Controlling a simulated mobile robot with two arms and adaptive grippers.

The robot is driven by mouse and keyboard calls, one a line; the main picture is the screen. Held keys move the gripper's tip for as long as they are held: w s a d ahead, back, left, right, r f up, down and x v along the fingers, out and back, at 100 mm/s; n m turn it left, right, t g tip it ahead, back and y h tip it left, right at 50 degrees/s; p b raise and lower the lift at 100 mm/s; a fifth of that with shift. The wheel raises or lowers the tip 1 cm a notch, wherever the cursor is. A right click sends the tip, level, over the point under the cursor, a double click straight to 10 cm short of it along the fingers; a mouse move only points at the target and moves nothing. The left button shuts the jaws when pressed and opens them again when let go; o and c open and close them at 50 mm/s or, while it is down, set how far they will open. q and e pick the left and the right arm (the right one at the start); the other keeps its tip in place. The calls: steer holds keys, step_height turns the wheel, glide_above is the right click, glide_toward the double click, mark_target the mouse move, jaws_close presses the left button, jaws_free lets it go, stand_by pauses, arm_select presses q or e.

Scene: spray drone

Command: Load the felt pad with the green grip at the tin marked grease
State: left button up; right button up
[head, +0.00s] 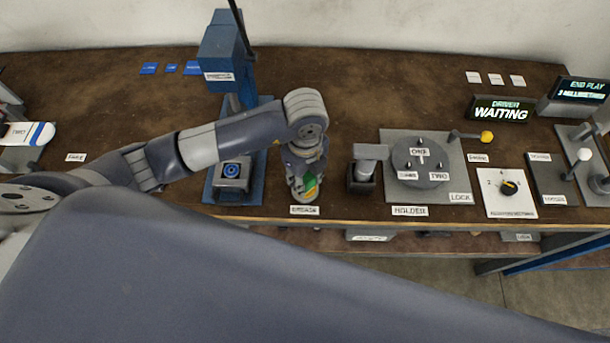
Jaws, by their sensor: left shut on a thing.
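My left gripper (304,178) points down at the tin marked grease (303,195), near the front edge of the bench. It is shut on the green grip (311,185) of the felt pad. A bit of orange shows beside the green. The pad's felt end is hidden by the gripper and the tin, so I cannot tell whether it touches the grease. The label for the tin (304,210) lies just in front of it. My right gripper is not in view.
A blue press (226,55) stands left of the tin. Right of it are a dark holder block (362,180) and a grey plate with a round disc (421,161). The bench's back middle is clear.

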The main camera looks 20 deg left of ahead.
mark_target(305, 177)
arm_select(q)
steer(key=shift+s+f, duration=0.1)
steer(key=shift+r+p, duration=2.85)
steer(key=shift+r, duration=0.75)
